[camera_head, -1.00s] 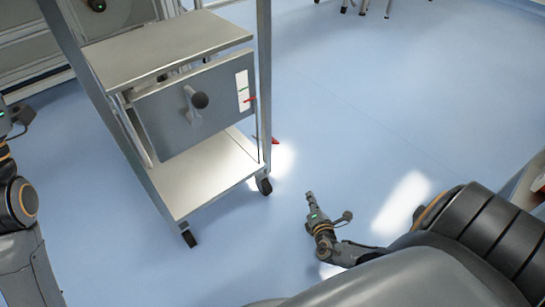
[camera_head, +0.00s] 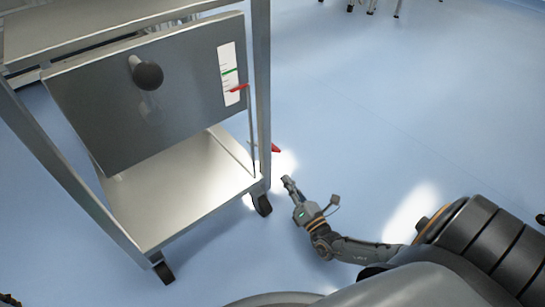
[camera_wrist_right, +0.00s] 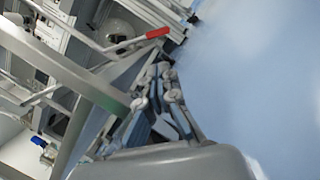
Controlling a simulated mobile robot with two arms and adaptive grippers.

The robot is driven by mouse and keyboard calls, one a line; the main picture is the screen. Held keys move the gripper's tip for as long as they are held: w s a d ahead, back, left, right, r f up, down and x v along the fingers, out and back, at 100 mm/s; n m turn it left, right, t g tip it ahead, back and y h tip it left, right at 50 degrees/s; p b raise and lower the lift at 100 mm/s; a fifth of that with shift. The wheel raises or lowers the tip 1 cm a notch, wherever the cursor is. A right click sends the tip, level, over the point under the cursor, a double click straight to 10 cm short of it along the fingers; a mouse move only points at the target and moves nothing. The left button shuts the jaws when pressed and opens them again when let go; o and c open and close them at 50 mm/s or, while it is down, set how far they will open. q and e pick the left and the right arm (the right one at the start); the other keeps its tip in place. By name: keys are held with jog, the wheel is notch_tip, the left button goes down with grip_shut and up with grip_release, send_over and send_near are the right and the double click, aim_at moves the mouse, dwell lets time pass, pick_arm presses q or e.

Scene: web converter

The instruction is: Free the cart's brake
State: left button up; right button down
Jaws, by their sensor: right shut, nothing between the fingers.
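The metal cart (camera_head: 262,90) stands on the left in the head view, with a grey panel, shelves and dark casters. A red-tipped lever (camera_head: 276,148) sticks out from its right side, low down. The wrist view shows a thin metal lever with a red grip (camera_wrist_right: 145,35), just beyond my fingers. My right gripper (camera_head: 287,181) is shut and empty, just below and right of the red tip in the head view, apart from it. It shows in the wrist view (camera_wrist_right: 163,72) beside a cart frame bar; contact cannot be told. My left gripper is out of view.
The panel carries a black knob (camera_head: 148,75) and a white scale (camera_head: 230,73) with a red pointer. A caster (camera_head: 262,205) stands close to my right gripper. Chair legs show at the top.

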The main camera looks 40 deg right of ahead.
jog(key=a+b+x, duration=0.1)
jog(key=b+x, duration=0.3)
jog(key=x, duration=0.6)
jog(key=shift+d, duration=0.45)
jog(key=shift+f, duration=0.1)
